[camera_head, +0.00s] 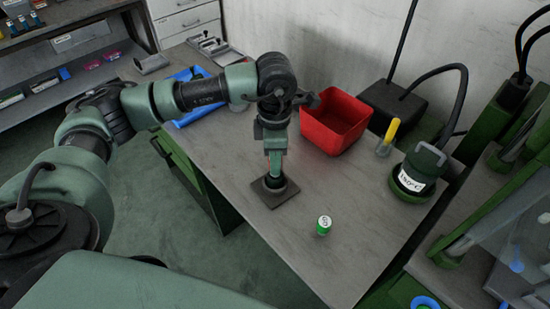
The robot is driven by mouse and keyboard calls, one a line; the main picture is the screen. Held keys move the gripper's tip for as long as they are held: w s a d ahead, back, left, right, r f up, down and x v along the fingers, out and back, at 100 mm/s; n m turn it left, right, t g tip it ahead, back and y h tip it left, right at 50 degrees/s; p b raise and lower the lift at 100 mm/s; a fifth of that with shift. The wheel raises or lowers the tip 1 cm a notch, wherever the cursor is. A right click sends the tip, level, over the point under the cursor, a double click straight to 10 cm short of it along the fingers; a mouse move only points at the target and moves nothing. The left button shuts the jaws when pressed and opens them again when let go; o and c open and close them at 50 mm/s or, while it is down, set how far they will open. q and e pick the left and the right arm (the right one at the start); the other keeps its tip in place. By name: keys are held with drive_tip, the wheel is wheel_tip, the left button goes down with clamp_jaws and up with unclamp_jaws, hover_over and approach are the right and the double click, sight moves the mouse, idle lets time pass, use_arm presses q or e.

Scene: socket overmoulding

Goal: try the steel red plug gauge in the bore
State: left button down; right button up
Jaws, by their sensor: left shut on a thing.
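My left gripper (275,168) points straight down above a dark square block with a round raised collar (277,195) on the grey table. It is shut on the steel red plug gauge, of which only a trace of red shows beside the fingers. The fingers and arm hide most of the gauge and the bore, so I cannot tell how far the gauge is in. A green plug gauge (323,227) with a white marked top stands upright, apart, to the right of the block. My right gripper is not in view.
A red bin (334,122) stands behind the block. A yellow-handled tool (388,137) and a dark green pot marked 150°C (417,171) stand at the right. A blue tray (190,108) lies at the back left. The table's front is clear.

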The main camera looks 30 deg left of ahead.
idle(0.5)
use_arm(q)
drive_tip(key=shift+b, duration=0.35)
drive_tip(key=shift+f+b, duration=0.35)
drive_tip(key=shift+f, duration=0.05)
idle(0.4)
drive_tip(key=shift+r, duration=0.5)
idle(0.7)
drive_tip(key=shift+b, duration=0.6)
idle(1.6)
drive_tip(key=shift+f+b, duration=0.55)
idle(0.3)
drive_tip(key=shift+r, duration=0.65)
idle(0.8)
drive_tip(key=shift+r+p, duration=1.55)
drive_tip(key=shift+r, duration=0.9)
